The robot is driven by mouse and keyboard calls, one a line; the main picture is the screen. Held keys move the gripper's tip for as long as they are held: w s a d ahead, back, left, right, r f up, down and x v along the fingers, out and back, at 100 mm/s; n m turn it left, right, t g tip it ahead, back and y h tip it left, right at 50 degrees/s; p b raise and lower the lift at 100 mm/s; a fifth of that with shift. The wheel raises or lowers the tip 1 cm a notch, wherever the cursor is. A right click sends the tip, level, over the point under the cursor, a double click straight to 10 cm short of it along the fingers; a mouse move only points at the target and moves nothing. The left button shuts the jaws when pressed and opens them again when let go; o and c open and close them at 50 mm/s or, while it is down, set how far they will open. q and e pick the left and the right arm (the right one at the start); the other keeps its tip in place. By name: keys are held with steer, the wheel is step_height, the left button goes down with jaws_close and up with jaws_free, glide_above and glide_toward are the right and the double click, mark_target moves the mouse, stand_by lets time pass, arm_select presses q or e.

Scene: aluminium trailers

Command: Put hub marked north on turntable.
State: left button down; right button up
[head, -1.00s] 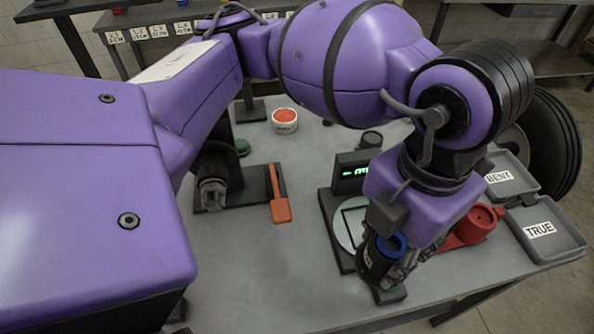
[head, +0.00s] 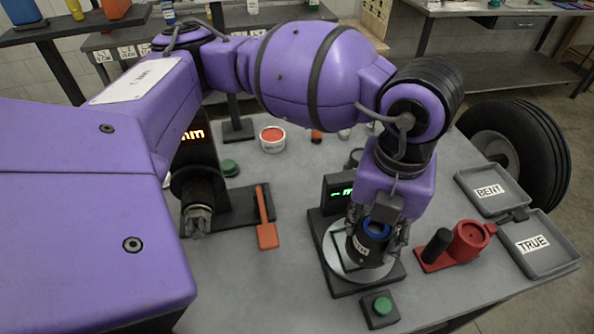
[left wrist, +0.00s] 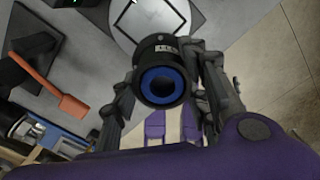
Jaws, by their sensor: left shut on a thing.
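The hub (head: 358,246) is a short black cylinder with a blue ring inside and a white label, whose lettering I cannot read. My left gripper (head: 377,230) is shut on it, with a finger on either side. The turntable (head: 341,262) is a pale round disc on a dark base with a green-lit display. In the head view the hub is over the disc; I cannot tell whether it touches. In the left wrist view the hub (left wrist: 160,78) sits between the fingers and overlaps the edge of the turntable disc (left wrist: 148,22). My right gripper is not in view.
A green button box (head: 380,309) stands in front of the turntable. A red fixture (head: 468,242) and grey trays marked BENT (head: 480,206) and TRUE (head: 552,262) are at right. An orange paddle (head: 266,235) and a dark chuck fixture (head: 198,215) are at left.

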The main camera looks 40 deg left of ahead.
arm_select(q)
steer(key=w+f, duration=0.1)
steer(key=f, duration=0.1)
steer(key=w+a+f, duration=0.2)
steer(key=f, duration=0.1)
steer(key=shift+w+a+f, duration=0.15)
steer(key=shift+w+f, duration=0.15)
steer(key=shift+w+a+f, duration=0.1)
steer(key=shift+w+f, duration=0.1)
steer(key=shift+f, duration=1.55)
steer(key=shift+f, duration=0.1)
steer(key=c, duration=1)
jaws_free()
step_height(320, 180, up, 12)
steer(key=shift+r, duration=0.2)
